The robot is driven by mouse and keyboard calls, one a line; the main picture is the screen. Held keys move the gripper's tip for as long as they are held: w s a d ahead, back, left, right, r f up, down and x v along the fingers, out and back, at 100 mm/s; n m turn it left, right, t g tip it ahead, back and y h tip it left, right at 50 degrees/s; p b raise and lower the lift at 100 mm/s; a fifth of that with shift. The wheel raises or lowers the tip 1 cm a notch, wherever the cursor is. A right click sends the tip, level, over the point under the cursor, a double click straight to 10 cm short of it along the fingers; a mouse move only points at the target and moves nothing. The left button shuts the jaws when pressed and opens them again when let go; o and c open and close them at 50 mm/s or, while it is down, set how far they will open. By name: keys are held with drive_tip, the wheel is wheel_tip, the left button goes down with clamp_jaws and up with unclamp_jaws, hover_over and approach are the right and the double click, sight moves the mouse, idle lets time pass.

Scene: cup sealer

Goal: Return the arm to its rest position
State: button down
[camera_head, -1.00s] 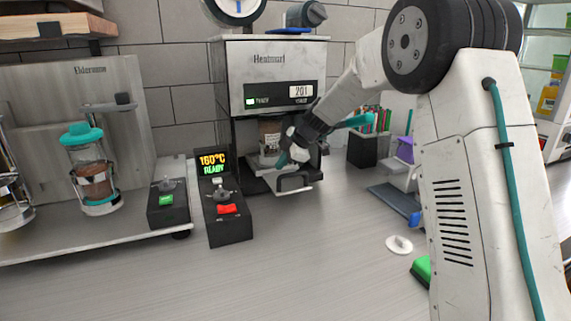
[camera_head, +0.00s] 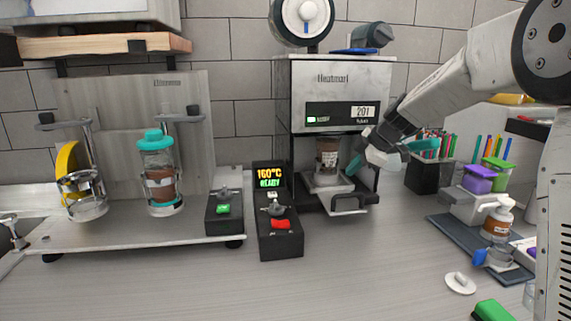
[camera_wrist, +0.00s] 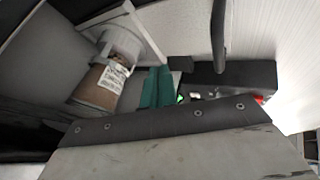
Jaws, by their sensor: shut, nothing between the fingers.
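My gripper (camera_head: 356,164) is at the right front of the cup sealer (camera_head: 342,92). Its teal fingers are shut with nothing between them, and they also show in the wrist view (camera_wrist: 157,87). A brown-filled cup (camera_head: 327,154) stands in the sealer's tray (camera_head: 334,186), beneath the head. The tray's handle (camera_head: 351,203) sticks out at the front, just below my gripper. In the wrist view the cup (camera_wrist: 98,88) with its label lies to the left of the fingers, apart from them. My arm reaches in from the right.
A control box (camera_head: 281,235) with a red switch and a 160°C READY display (camera_head: 269,177) stands left of the sealer. A teal-lidded jar (camera_head: 156,170) stands farther left. A pen holder (camera_head: 428,174) and a pump bottle (camera_head: 497,220) stand right. The front counter is mostly clear.

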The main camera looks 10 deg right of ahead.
drive_tip(key=s+a+r+m+g, duration=0.15)
drive_tip(key=s+r+m, duration=0.25)
drive_tip(key=s, duration=0.9)
drive_tip(key=s+f+m+g+h, duration=0.1)
drive_tip(key=s+m, duration=0.5)
drive_tip(key=s, duration=1)
drive_tip(key=s+d+f+m+g+h, duration=0.1)
drive_tip(key=s+f+m+h, duration=0.3)
drive_tip(key=s, duration=1.3)
drive_tip(key=m, duration=0.3)
drive_tip(key=shift+s+d+f, duration=0.2)
drive_tip(key=shift+s, duration=0.05)
drive_tip(key=shift+a+g, duration=0.1)
drive_tip(key=shift+g, duration=0.15)
